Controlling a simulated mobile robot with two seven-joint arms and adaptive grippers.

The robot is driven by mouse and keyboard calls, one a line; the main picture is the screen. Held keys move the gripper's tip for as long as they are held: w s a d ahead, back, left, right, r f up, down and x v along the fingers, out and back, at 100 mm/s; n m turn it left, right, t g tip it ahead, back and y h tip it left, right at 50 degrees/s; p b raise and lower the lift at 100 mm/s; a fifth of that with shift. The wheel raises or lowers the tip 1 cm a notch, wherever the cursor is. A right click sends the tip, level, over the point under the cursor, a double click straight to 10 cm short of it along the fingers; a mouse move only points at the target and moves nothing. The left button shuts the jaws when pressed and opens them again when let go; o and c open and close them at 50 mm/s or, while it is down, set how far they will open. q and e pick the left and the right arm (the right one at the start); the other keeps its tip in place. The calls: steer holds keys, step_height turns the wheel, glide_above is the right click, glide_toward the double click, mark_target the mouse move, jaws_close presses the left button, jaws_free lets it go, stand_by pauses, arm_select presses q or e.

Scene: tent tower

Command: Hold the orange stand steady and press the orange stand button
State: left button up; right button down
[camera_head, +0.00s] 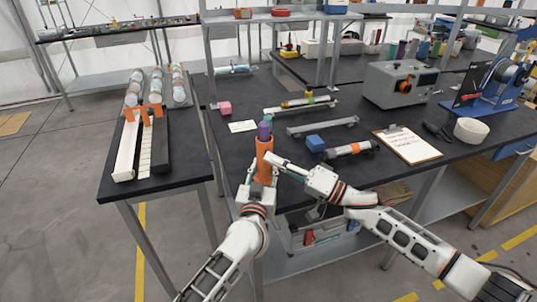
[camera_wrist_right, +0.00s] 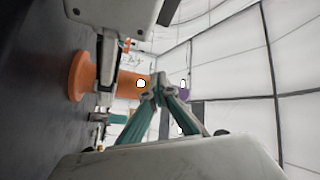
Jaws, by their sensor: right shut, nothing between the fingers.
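The orange stand (camera_head: 264,152) stands upright near the left front edge of the dark workbench, with a purple and teal piece (camera_head: 265,129) at its top. It also shows sideways in the right wrist view (camera_wrist_right: 130,80), its wide base at the left. My left gripper (camera_head: 262,178) is at the lower part of the stand, its fingers on both sides of it, and seems closed on it. My right gripper (camera_head: 272,161) is shut and empty, its tips beside the upper part of the stand. Its tips also show in the right wrist view (camera_wrist_right: 160,88). I cannot see the button clearly.
A side table (camera_head: 186,150) with a rack stands left.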

steer(key=shift+s+d, duration=0.3)
steer(key=shift+s, duration=0.55)
steer(key=s, duration=0.1)
steer(key=s+d, duration=0.1)
steer(key=s, duration=0.2)
steer(key=shift+s+d, duration=0.25)
steer(key=shift+s, duration=0.15)
stand_by(0.3)
arm_select(q)
steer(key=o, duration=1.3)
steer(key=shift+o, duration=0.2)
